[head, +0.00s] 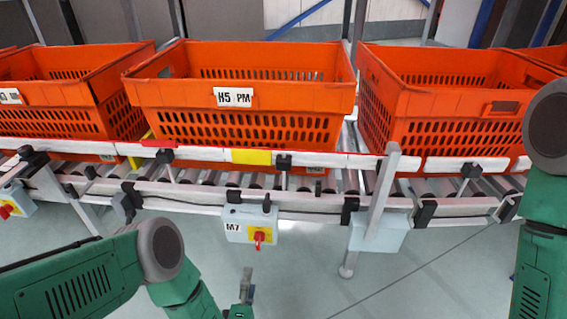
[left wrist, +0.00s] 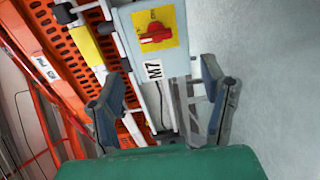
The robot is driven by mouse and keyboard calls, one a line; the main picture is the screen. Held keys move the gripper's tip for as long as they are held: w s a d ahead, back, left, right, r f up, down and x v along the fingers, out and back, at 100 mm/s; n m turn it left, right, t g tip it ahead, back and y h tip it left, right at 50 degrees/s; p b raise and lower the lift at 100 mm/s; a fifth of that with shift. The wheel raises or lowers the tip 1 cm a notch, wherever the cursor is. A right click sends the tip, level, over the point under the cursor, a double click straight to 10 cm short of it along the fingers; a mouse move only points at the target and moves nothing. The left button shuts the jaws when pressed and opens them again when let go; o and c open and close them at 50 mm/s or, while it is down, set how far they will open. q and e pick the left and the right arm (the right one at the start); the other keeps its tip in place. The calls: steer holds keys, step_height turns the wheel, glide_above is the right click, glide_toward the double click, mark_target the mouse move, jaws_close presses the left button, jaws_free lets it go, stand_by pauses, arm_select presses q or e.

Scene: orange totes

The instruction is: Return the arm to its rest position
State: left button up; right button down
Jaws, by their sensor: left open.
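My left arm (head: 80,285) comes in from the lower left in the head view, green with a grey joint. My left gripper (head: 245,290) shows only partly at the bottom edge, below the conveyor and in front of it. In the left wrist view the left gripper (left wrist: 160,110) has its two grey-blue fingers spread wide apart, with nothing between them that it holds. The M7 control box (left wrist: 160,40) lies beyond the fingers. My right arm (head: 545,200) stands at the right edge of the head view; its gripper is out of view.
Orange totes stand in a row on the roller conveyor (head: 200,190), the middle one (head: 240,95) labelled H5 PM. The M7 box (head: 250,225) with a red switch hangs from the rail. A metal post (head: 382,190) stands right of it. The floor (head: 330,285) in front is clear.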

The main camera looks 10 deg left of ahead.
arm_select(q)
steer(key=s+a+r+m+g, duration=0.2)
steer(key=s+a+m+g, duration=0.2)
steer(key=s+m+g, duration=0.3)
steer(key=s+a+r+m+g+h, duration=0.1)
steer(key=s+a+r+m+g, duration=0.1)
steer(key=s+a+m+g, duration=0.5)
steer(key=s+a+r+m+g, duration=0.1)
steer(key=s+r+m+g, duration=0.3)
steer(key=s, duration=0.6)
step_height(320, 180, up, 16)
steer(key=m+p, duration=0.1)
steer(key=p, duration=1.7)
steer(key=shift+s+r+m+t, duration=0.25)
steer(key=shift+m+t, duration=0.05)
